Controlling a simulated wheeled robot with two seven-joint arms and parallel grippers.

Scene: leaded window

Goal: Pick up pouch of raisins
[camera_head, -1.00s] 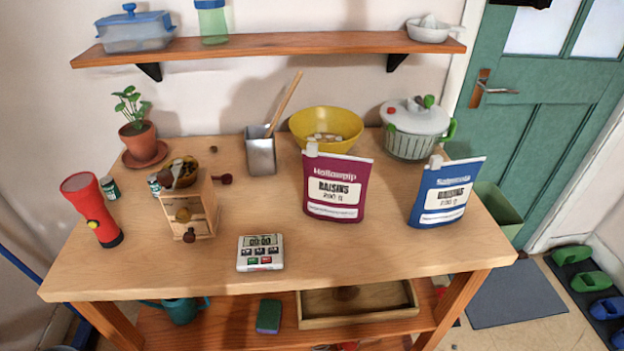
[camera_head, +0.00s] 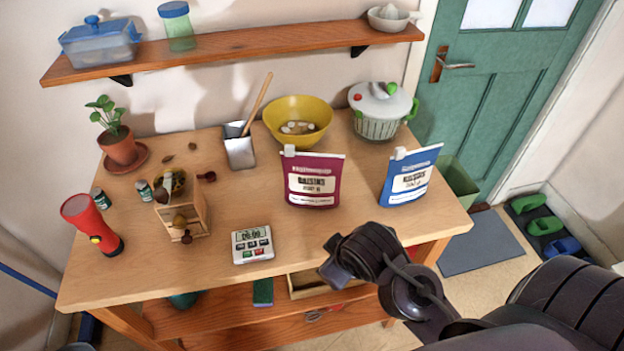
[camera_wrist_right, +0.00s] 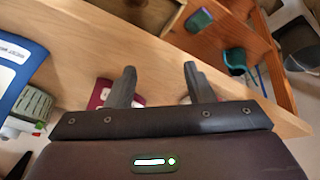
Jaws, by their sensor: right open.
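Two raisin pouches stand upright on the wooden table. The maroon pouch (camera_head: 312,198) is right of the middle, and the blue pouch (camera_head: 408,178) is near the right end. My right gripper (camera_wrist_right: 158,75) is open, with nothing between its fingers. In the head view my dark right wrist (camera_head: 370,250) hangs at the table's front edge, in front of and below both pouches. In the right wrist view the blue pouch (camera_wrist_right: 18,72) shows at the left edge, and part of the maroon pouch (camera_wrist_right: 99,92) shows beside one finger. My left gripper is out of view.
A white timer (camera_head: 252,244) lies left of my wrist. A yellow bowl (camera_head: 297,120) and a salad spinner (camera_head: 380,112) stand behind the pouches. A grinder (camera_head: 181,212) and red flashlight (camera_head: 91,222) stand left. The tabletop (camera_head: 300,235) before the maroon pouch is clear.

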